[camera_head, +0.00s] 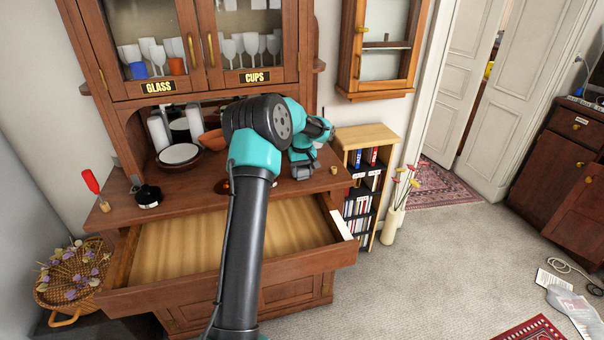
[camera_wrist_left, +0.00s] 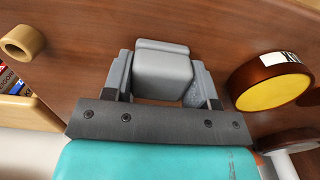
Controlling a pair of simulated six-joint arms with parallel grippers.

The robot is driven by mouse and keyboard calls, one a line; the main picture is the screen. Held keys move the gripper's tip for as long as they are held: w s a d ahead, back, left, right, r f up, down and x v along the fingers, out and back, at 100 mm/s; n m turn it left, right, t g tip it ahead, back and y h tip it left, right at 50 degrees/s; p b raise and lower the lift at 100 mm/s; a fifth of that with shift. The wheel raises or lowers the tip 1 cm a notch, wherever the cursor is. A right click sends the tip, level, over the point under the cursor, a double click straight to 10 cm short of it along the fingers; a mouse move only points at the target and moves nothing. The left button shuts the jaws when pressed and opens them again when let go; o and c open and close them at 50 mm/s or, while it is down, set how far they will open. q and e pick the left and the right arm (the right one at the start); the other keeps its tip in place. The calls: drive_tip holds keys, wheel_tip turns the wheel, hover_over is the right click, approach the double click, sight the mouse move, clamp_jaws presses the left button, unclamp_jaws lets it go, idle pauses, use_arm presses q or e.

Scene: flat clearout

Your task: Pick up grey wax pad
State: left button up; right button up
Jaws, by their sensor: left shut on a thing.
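A grey wax pad (camera_wrist_left: 165,73), block-shaped with rounded edges, sits between the two fingers of my left gripper (camera_wrist_left: 165,85) in the left wrist view. The fingers are shut on its sides, over the brown wooden top of the cabinet. In the head view my left gripper (camera_head: 304,170) is low over the right part of the cabinet top (camera_head: 262,197). I cannot clearly tell the pad from the grey fingers there, nor whether it still touches the wood. My right gripper is not in view.
A brown tin with a yellow face (camera_wrist_left: 272,84) stands close beside the gripper. A tan ring (camera_wrist_left: 24,40) lies on the other side. An empty drawer (camera_head: 178,247) is pulled out below the top. A bookshelf (camera_head: 366,135) stands right of the cabinet.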

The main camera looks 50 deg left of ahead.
sight(302, 167)
use_arm(q)
drive_tip(key=shift+r, duration=0.1)
drive_tip(key=shift+c, duration=0.2)
drive_tip(key=shift+r, duration=1.8)
drive_tip(key=s+d+r, duration=0.1)
drive_tip(key=s+d, duration=0.9)
drive_tip(key=d, duration=0.2)
drive_tip(key=shift+s+r, duration=0.15)
drive_tip(key=shift+s, duration=0.15)
